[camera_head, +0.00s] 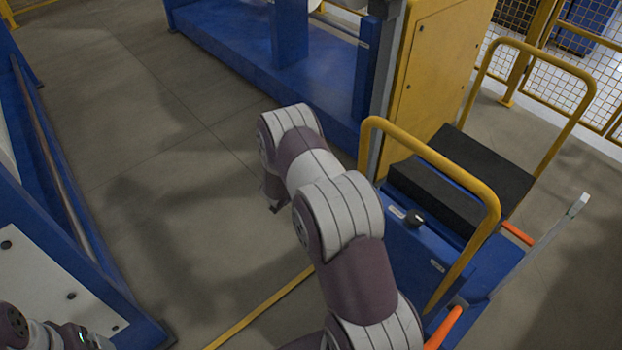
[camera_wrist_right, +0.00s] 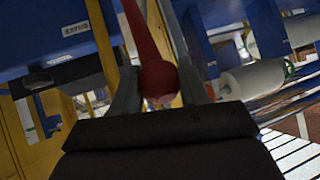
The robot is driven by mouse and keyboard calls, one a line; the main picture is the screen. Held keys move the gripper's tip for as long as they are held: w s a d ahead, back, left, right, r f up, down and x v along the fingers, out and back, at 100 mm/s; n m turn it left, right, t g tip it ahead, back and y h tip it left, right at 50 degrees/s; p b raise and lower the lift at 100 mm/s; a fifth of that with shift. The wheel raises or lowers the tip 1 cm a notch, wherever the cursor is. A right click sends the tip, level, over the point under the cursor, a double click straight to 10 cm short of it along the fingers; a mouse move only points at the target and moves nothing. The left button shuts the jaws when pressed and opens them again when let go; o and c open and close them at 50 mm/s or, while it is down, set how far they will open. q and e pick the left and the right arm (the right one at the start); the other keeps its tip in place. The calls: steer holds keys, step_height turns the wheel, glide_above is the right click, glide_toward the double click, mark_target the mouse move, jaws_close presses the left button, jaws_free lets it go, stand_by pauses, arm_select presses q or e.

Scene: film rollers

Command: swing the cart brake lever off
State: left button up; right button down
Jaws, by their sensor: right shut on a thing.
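In the right wrist view the brake lever (camera_wrist_right: 140,32) is a red rod ending in a round red knob (camera_wrist_right: 158,80). My right gripper (camera_wrist_right: 159,62) has one finger on each side of it and is shut on the lever near the knob. In the head view my own right arm hides the lever and the gripper. The blue cart (camera_head: 408,262) with yellow rails stands to the right of that arm. Part of my left arm shows at the bottom left corner, but its gripper jaws do not show.
The cart carries a black block (camera_head: 436,194) and has a black knob (camera_head: 413,217) on its blue top. A yellow cabinet (camera_head: 437,62) and a blue machine frame (camera_head: 225,50) stand behind. A blue frame (camera_head: 60,245) lines the left. Grey floor (camera_head: 150,130) between is clear.

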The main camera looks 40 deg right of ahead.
steer(key=shift+w+d+r, duration=0.1)
steer(key=shift+w+r, duration=0.1)
steer(key=shift+r, duration=0.1)
steer(key=c, duration=0.6)
jaws_free()
steer(key=shift+c, duration=0.2)
steer(key=shift+s, duration=0.15)
steer(key=p+v, duration=0.1)
steer(key=v, duration=1.2)
steer(key=shift+f, duration=0.25)
